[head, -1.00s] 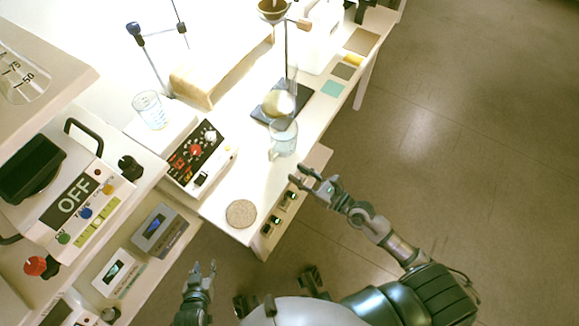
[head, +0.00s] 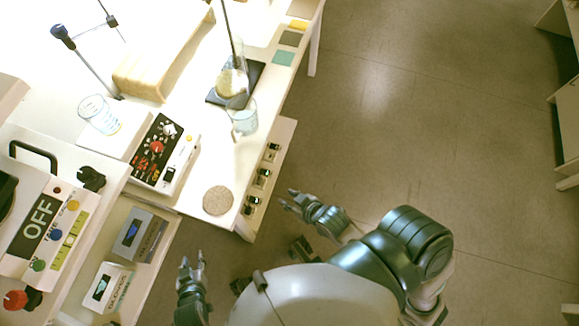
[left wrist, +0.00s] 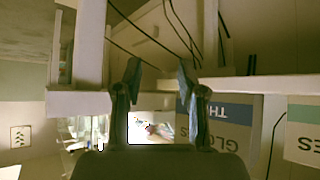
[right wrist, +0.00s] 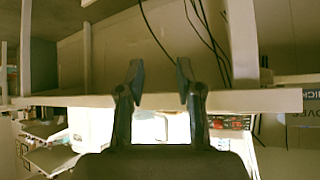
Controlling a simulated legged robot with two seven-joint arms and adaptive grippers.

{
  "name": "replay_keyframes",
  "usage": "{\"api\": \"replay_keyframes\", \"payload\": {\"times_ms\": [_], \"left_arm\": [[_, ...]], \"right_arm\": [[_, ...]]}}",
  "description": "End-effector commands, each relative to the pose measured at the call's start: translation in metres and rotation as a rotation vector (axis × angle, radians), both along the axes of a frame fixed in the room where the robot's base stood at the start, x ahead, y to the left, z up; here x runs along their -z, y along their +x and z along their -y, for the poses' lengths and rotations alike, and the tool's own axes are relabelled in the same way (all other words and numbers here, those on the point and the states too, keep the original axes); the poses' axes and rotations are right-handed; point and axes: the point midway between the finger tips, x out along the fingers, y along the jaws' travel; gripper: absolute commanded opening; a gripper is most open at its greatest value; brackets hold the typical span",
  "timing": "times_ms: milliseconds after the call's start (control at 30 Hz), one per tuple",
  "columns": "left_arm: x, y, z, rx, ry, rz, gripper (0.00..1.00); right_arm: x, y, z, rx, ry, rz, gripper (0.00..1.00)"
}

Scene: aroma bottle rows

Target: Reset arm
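My left gripper (head: 192,268) is at the lower left of the head view, in front of the bench and off its surface. In the left wrist view its fingers (left wrist: 160,85) stand apart with nothing between them. My right gripper (head: 287,200) is just right of the bench's front edge, over the floor. In the right wrist view its fingers (right wrist: 159,85) stand apart and empty. Neither gripper touches anything.
The bench holds a glass beaker (head: 243,118), a flask (head: 231,85), a second beaker (head: 99,115), a control box (head: 160,152) and a round cork mat (head: 217,200). Glove boxes (head: 138,236) sit on a lower shelf. The floor (head: 430,130) at the right is clear.

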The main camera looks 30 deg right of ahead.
Motion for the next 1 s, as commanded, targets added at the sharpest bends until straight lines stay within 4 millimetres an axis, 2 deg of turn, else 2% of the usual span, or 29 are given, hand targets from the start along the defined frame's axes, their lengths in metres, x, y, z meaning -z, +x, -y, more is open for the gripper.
{"api": "replay_keyframes", "payload": {"times_ms": [433,533,567,667,733,800,900,1000], "left_arm": [[-0.001,0.0,0.0,0.002,0.001,0.0,0.4],[0.014,-0.001,-0.001,0.002,0.012,-0.039,0.4],[0.022,-0.003,-0.001,0.002,0.017,-0.062,0.4],[0.064,-0.013,-0.005,0.0,0.045,-0.173,0.4],[0.1,-0.029,-0.011,-0.002,0.069,-0.269,0.4],[0.134,-0.051,-0.017,-0.003,0.091,-0.364,0.4],[0.174,-0.086,-0.026,-0.006,0.118,-0.488,0.4],[0.202,-0.118,-0.034,-0.007,0.138,-0.582,0.4]], "right_arm": [[0.001,0.001,0.001,-0.003,-0.008,0.001,0.35],[0.015,0.0,0.002,-0.003,-0.019,-0.037,0.35],[0.023,-0.002,0.002,-0.003,-0.024,-0.059,0.35],[0.065,-0.012,0.006,-0.003,-0.052,-0.168,0.35],[0.101,-0.028,0.011,-0.001,-0.076,-0.265,0.35],[0.135,-0.049,0.018,0.0,-0.098,-0.361,0.35],[0.175,-0.085,0.027,0.002,-0.125,-0.485,0.35],[0.202,-0.117,0.035,0.003,-0.144,-0.578,0.35]]}}
